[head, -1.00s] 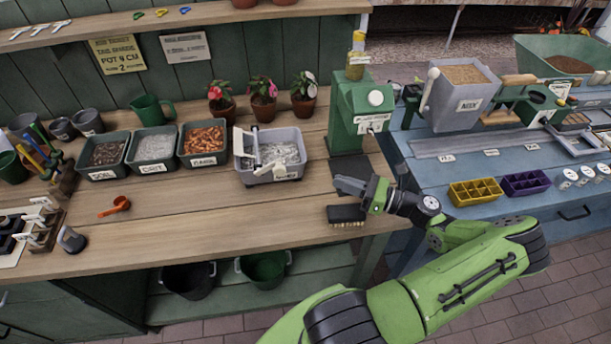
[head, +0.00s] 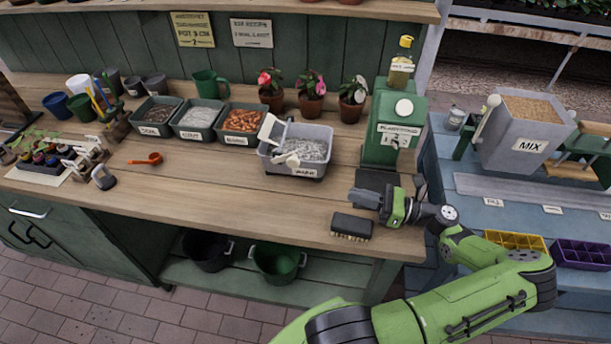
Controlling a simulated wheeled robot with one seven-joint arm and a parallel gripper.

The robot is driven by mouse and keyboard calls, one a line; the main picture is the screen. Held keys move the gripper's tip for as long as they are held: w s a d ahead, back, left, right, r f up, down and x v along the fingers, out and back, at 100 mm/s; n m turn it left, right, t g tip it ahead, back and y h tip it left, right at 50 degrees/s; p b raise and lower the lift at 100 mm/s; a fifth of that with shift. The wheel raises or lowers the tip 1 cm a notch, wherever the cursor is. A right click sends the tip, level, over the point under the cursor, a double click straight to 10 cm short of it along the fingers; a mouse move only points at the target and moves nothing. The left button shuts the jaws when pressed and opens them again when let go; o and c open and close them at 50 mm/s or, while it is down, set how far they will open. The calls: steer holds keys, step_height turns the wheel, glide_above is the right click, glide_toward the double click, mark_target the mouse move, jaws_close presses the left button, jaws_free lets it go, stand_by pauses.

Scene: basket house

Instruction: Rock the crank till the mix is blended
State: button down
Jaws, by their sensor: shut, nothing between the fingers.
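A grey hopper labelled MIX (head: 522,152), filled with tan grainy matter, stands on the blue bench at the right. A pale lever (head: 487,116) runs along its left side; I cannot tell whether it is the crank. A grey tub (head: 292,170) of pale grainy matter on the wooden bench has white arm-like parts (head: 272,130) across its left side. My gripper (head: 357,198) is shut and empty, low over the wooden bench's front right, just above or behind a black brush (head: 351,226). It is apart from the hopper and the tub.
A green dispenser (head: 395,130) stands behind my gripper. Three dark bins (head: 198,135) and three potted flowers (head: 312,106) line the bench's back. An orange scoop (head: 146,159) lies left. The bench's front middle is clear. Yellow (head: 515,241) and purple (head: 583,254) trays sit on the blue bench.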

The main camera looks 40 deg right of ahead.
steer(key=b+x, duration=0.1)
steer(key=x, duration=0.8)
steer(key=shift+w+a, duration=0.1)
steer(key=shift+a, duration=0.05)
steer(key=w+r, duration=0.1)
steer(key=w+a+r, duration=0.1)
steer(key=w+r, duration=0.1)
steer(key=shift+a+r, duration=0.1)
steer(key=shift+a, duration=0.1)
steer(key=shift+r, duration=0.1)
steer(key=p, duration=0.2)
steer(key=r+p, duration=0.1)
steer(key=p, duration=0.1)
steer(key=shift+w+a+r+g, duration=0.1)
steer(key=shift+w+a+g, duration=0.05)
steer(key=shift+w+g, duration=0.15)
